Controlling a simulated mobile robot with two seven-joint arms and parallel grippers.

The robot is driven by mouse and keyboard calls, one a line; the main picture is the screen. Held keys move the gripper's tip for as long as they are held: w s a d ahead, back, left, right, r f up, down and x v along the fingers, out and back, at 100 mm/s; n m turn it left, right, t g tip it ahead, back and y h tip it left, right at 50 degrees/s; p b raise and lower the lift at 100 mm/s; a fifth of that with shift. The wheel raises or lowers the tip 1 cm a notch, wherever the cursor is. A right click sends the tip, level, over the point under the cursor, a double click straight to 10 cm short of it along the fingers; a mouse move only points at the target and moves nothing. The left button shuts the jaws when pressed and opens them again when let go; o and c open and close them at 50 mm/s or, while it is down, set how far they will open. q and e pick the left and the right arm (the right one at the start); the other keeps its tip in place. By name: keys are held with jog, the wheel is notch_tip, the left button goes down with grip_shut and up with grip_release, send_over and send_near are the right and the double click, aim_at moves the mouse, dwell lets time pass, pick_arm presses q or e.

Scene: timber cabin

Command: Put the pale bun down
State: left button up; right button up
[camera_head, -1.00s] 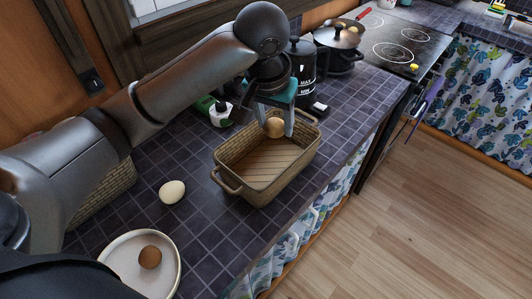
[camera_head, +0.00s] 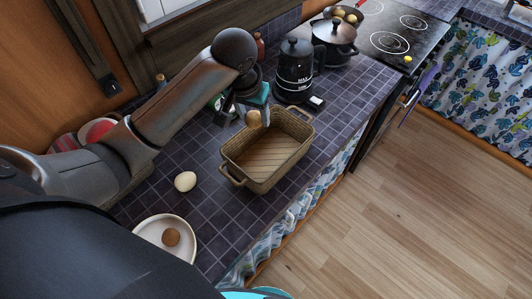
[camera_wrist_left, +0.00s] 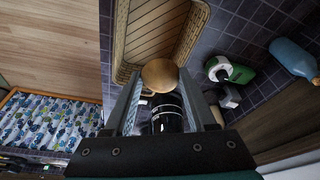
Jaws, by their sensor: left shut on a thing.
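The pale bun (camera_head: 254,119), a round light-tan bun, is held between the fingertips of my left gripper (camera_head: 257,114), which is shut on it. In the left wrist view the bun (camera_wrist_left: 160,75) sits between the two fingers (camera_wrist_left: 160,98). In the head view it shows at the back left rim of a tan oblong basket (camera_head: 235,173); its height above the rim is hard to tell. The basket (camera_wrist_left: 200,25) shows its slatted floor, with nothing seen lying in it. My right gripper is not in view.
A cream egg-shaped thing (camera_head: 185,181) lies on the dark tiles left of the basket. A white plate (camera_head: 143,232) holds a brown bun (camera_head: 171,237). A black kettle (camera_head: 294,70) and a lidded pot (camera_head: 334,38) stand behind. A green-and-white bottle (camera_wrist_left: 228,69) is near.

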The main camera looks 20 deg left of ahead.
pick_arm(q)
jog(key=b, duration=0.2)
send_over(258, 166)
jog(key=f, duration=1)
jog(key=s+f, duration=0.1)
jog(key=f, duration=0.5)
jog(key=shift+f, duration=1.85)
jog(key=shift+f, duration=0.2)
jog(key=o, duration=1.4)
jog(key=shift+c, duration=0.2)
jog(key=shift+r, duration=0.15)
jog(key=p+v, duration=0.2)
jog(key=v, duration=1)
jog(key=shift+w+r, duration=0.1)
